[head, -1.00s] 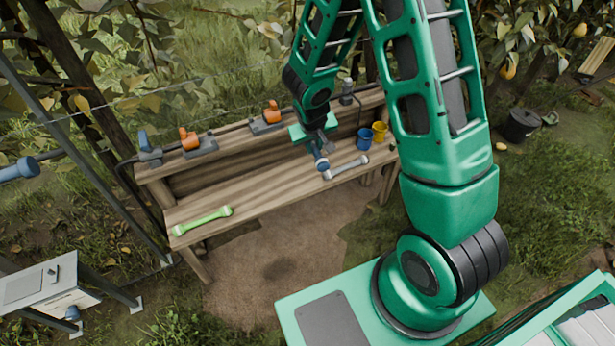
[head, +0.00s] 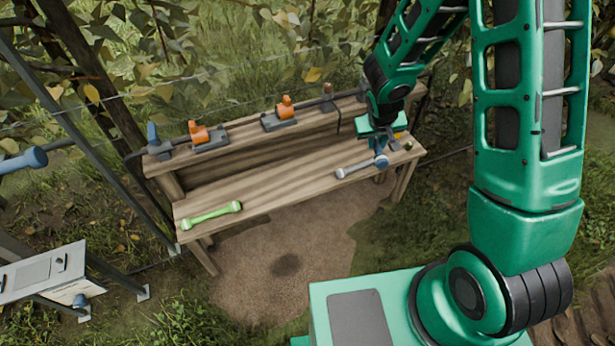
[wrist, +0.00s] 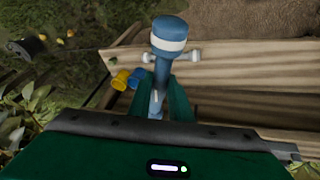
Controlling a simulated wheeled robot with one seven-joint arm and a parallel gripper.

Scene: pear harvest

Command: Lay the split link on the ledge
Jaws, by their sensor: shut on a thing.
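My gripper (head: 380,143) is shut on a blue piece (head: 381,160) with a rounded head and hangs over the right part of the bench. In the wrist view the blue piece (wrist: 168,32) has a white band, and its stem runs down between the fingers. A grey link (head: 357,168) with knobbed ends lies on the bench's lower plank (head: 290,182), just left of the blue head. A bright green link (head: 211,215) lies at the plank's left end. I cannot tell which is the split link. The raised back ledge (head: 245,132) runs behind the plank.
Orange-topped clamps (head: 285,108) (head: 199,133) and a blue-handled fixture (head: 155,142) stand along the back ledge. The plank's middle is bare.

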